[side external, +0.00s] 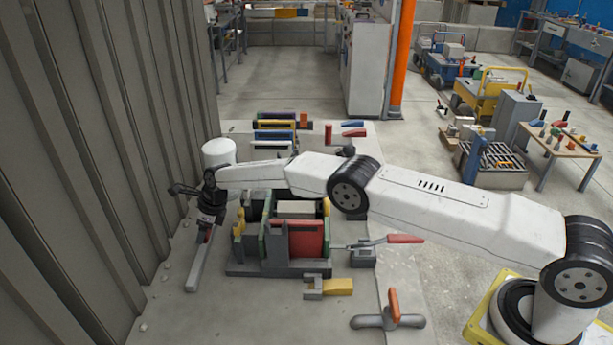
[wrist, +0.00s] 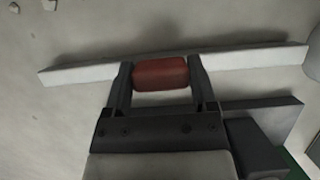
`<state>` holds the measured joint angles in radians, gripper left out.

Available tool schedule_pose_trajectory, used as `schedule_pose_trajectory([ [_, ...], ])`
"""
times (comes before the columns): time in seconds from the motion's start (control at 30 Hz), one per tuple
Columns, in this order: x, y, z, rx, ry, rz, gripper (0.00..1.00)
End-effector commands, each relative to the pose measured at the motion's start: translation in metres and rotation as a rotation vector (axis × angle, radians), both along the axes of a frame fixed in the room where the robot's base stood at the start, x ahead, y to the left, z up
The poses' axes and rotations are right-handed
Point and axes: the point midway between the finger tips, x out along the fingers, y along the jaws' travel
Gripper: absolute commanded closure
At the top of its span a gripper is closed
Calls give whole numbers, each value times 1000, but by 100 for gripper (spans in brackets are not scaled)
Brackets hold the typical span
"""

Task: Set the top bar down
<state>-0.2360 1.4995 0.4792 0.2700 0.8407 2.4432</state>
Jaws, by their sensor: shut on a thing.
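The top bar is a long pale grey bar (side external: 196,268) with a red grip block (wrist: 160,74) at its middle. My gripper (side external: 209,226) is shut on the red grip, with one finger on each side of it in the wrist view (wrist: 160,80). The bar lies roughly level, left of the panel mould, near the corrugated wall. Whether it touches the pale slab or hangs just above it I cannot tell. The mould (side external: 306,240) has a red front panel, green sides and yellow clamp parts on a dark grey base (side external: 250,270).
The corrugated wall (side external: 95,130) rises close on the left. A white cylinder (side external: 219,151) stands behind my gripper. A red-handled toggle clamp (side external: 404,239) is right of the mould. A grey-and-orange handle piece (side external: 388,318) lies in front.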

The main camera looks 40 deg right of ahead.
Motion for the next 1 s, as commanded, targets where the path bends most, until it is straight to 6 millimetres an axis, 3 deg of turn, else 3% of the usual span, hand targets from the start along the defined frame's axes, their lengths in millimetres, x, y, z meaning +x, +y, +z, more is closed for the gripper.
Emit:
schedule_pose_trajectory([
  [0.5,1,0,-5,2,-4,-1,100],
  [0.53,0,0,-6,1,-1,0,20],
  [0.6,0,0,-6,1,-1,0,0],
  [1.0,0,0,-4,1,-1,0,0],
])
